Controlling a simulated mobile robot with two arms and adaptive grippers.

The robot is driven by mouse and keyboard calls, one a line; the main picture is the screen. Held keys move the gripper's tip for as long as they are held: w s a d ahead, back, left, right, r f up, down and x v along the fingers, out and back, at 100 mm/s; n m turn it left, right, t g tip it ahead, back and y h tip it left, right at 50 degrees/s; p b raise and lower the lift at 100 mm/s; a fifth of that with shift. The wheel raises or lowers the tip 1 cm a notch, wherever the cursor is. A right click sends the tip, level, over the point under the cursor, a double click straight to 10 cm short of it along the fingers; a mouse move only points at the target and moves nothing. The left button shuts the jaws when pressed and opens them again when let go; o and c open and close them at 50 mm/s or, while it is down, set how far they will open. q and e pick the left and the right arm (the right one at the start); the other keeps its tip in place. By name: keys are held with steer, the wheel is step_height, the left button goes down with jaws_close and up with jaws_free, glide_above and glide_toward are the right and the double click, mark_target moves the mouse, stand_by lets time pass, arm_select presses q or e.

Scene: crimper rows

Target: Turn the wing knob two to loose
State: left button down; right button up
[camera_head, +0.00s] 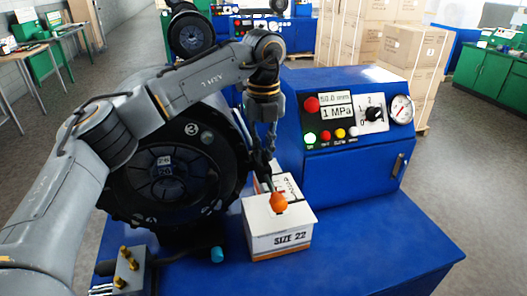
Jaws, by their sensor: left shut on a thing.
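My left gripper (272,182) reaches down from above, right of the black round machine head (165,178). My right gripper is not in view.
A blue cabinet (345,170) with buttons, a rotary switch (374,114) and a gauge (401,109) stands right of the gripper. The blue bench top (390,245) is clear at front right. A small metal block (127,268) and a teal cap (217,254) sit at front left.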

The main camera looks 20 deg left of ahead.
mark_target(263, 153)
arm_select(q)
steer(key=shift+r, duration=0.15)
stand_by(0.3)
steer(key=c, duration=1.5)
jaws_free()
steer(key=shift+c, duration=0.2)
steer(key=shift+o, duration=0.7)
step_height(263, 153, up, 12)
